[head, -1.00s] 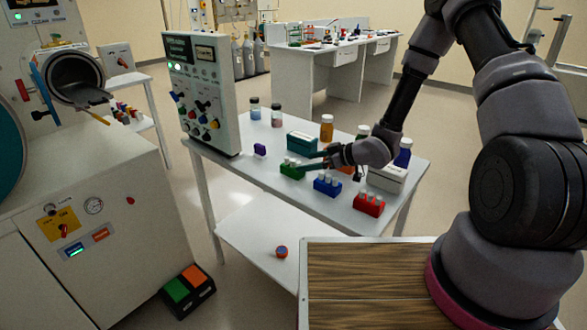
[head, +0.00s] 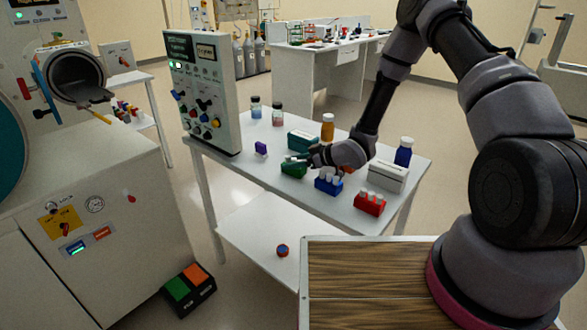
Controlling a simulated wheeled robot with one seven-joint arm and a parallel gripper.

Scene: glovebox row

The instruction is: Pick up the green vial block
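The green vial block (head: 293,171) sits on the white side table, left of the blue vial block. My gripper (head: 297,160) reaches in from the right, low over the table, with its fingertips at the top of the green block. The fingers overlap the block's vials in this view and hide most of them. I cannot tell whether the fingers are closed on the vials or still apart. The block appears to rest on the table.
A blue vial block (head: 328,184) and a red vial block (head: 369,204) stand close on the right. A teal box (head: 301,140) is just behind. A purple block (head: 261,147) with white below it lies left.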

